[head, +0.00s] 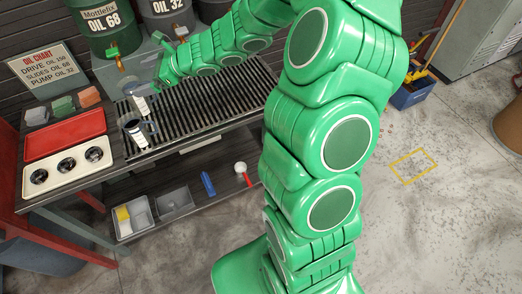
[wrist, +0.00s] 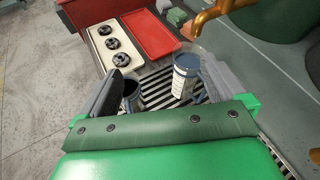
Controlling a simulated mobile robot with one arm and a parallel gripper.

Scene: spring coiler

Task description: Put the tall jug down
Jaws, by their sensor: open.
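The one that looks taller (wrist: 186,75), with an open blue-grey mouth, is beside the right finger of my gripper (wrist: 160,78) in the wrist view. It shows partly in the head view (head: 141,105). The other jug (wrist: 131,95), dark inside, is close to the left finger; in the head view it stands nearer the front (head: 137,132). My gripper is open, its fingers spread wide. I cannot tell whether either finger touches a jug. The jug bases are partly hidden.
A red tray (head: 65,134) and a cream tray with three black round parts (head: 68,168) lie left of the rack. A brass tap (wrist: 216,14) is close above the taller jug. Oil drums (head: 100,25) stand behind. The rack's right side is clear.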

